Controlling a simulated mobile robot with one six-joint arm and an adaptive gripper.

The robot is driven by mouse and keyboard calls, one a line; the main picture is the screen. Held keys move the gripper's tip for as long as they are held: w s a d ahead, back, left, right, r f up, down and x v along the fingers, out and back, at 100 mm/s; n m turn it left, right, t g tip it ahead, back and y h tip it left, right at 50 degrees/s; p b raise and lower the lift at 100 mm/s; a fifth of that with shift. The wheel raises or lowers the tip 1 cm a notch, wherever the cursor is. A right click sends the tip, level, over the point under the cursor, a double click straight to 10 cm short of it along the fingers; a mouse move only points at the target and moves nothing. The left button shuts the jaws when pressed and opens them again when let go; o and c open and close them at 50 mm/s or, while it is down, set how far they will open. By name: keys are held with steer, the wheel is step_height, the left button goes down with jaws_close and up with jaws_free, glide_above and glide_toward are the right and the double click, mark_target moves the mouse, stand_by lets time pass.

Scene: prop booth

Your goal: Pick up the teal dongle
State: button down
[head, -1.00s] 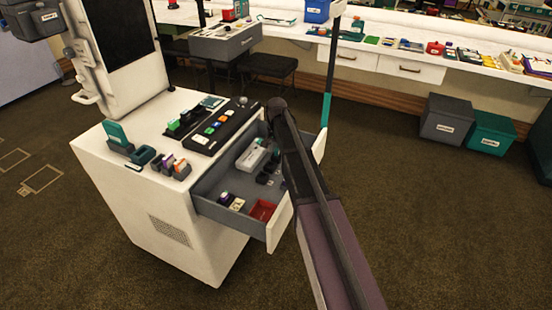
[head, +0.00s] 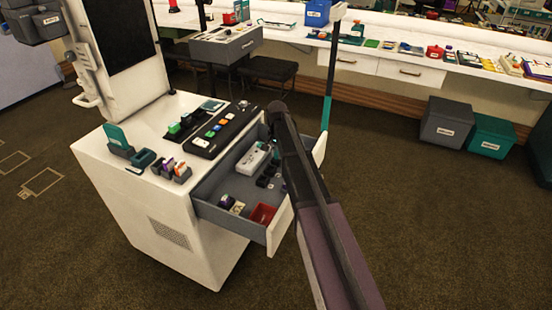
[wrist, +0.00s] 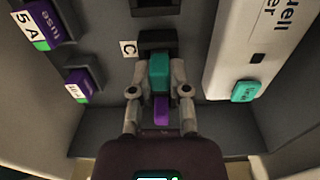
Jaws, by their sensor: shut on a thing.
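The teal dongle (wrist: 160,70) is a small teal block with a purple end (wrist: 161,111) toward the camera. In the wrist view my gripper (wrist: 161,78) is shut on it, one finger against each side. Its far end meets or overlaps a dark holder (wrist: 157,41) beside a "C" label; I cannot tell whether it is still seated there. In the head view my arm reaches into the open drawer (head: 283,228), and the gripper and dongle are hidden or too small to make out.
In the wrist view, two purple pieces with labels (wrist: 83,84) sit in holders at left. A white box with a teal button (wrist: 245,91) stands close at right. The drawer also holds a red tray (head: 263,213). Drawer walls surround the gripper.

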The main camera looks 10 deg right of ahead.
steer(key=shift+r, duration=0.15)
step_height(320, 180, up, 3)
steer(key=p, duration=0.3)
steer(key=shift+f, duration=0.2)
steer(key=s+a+r+p, duration=0.1)
steer(key=s+r+p, duration=0.1)
steer(key=s, duration=1.4)
steer(key=shift+a, duration=0.35)
steer(key=shift+w, duration=0.1)
steer(key=w+a+r+p, duration=0.1)
steer(key=w+a, duration=0.1)
steer(key=w, duration=0.8)
steer(key=shift+w+r, duration=0.25)
steer(key=shift+w, duration=0.15)
steer(key=shift+f, duration=0.1)
steer(key=shift+f+b, duration=1.7)
steer(key=shift+f, duration=0.1)
steer(key=shift+f+b, duration=1.15)
stand_by(0.7)
